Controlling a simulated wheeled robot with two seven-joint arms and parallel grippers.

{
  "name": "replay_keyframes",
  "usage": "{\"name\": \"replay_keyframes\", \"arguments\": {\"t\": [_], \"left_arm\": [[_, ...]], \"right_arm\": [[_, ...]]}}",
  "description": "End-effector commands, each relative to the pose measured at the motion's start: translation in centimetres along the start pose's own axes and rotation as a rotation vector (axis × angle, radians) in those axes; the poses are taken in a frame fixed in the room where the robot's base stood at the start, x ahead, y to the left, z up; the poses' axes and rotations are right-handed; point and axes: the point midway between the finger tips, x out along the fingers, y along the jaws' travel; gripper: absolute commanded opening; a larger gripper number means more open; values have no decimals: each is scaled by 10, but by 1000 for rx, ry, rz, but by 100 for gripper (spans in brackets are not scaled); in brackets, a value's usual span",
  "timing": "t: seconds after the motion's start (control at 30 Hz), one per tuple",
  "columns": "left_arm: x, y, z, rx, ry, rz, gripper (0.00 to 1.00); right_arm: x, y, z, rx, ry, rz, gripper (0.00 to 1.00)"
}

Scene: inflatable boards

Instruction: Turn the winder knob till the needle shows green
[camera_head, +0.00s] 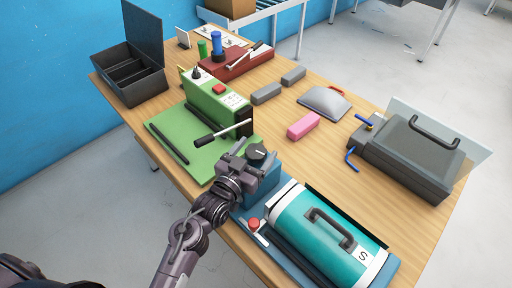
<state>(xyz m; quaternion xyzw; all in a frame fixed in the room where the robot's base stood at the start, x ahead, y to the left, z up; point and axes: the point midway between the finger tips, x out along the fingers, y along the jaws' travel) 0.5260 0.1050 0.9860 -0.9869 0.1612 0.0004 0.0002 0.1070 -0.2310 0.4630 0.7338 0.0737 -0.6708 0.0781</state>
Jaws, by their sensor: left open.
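The winder looks like a blue-grey box (266,184) at the near edge of the table, with a round black knob (257,152) on top. A small pale mark shows on the knob. My left gripper (240,150) is open just left of the knob, close to it; I cannot tell whether it touches. My left arm comes up from the bottom and hides part of the box's left side. I cannot make out a needle or a green zone. My right gripper is not in view.
A teal roll (318,240) with a black handle lies on a blue base to the right, near a red button (253,223). A green machine (216,105) with a black-handled lever stands behind. A pink block (303,125) and a dark case (411,158) lie farther right. Bare wood shows between them.

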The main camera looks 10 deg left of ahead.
Motion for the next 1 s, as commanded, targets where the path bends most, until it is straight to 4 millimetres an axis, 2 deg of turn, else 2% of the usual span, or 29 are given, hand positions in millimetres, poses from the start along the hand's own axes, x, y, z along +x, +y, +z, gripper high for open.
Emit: {"name": "replay_keyframes", "arguments": {"t": [0.33, 0.7, 1.0], "left_arm": [[6, 0, 0, 0, 0, 1, 75], [6, 0, 0, 0, 0, 1, 30], [6, -1, 0, 5, 1, 48, 30]], "right_arm": [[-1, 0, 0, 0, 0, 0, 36], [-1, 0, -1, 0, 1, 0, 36], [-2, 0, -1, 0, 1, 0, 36]]}}
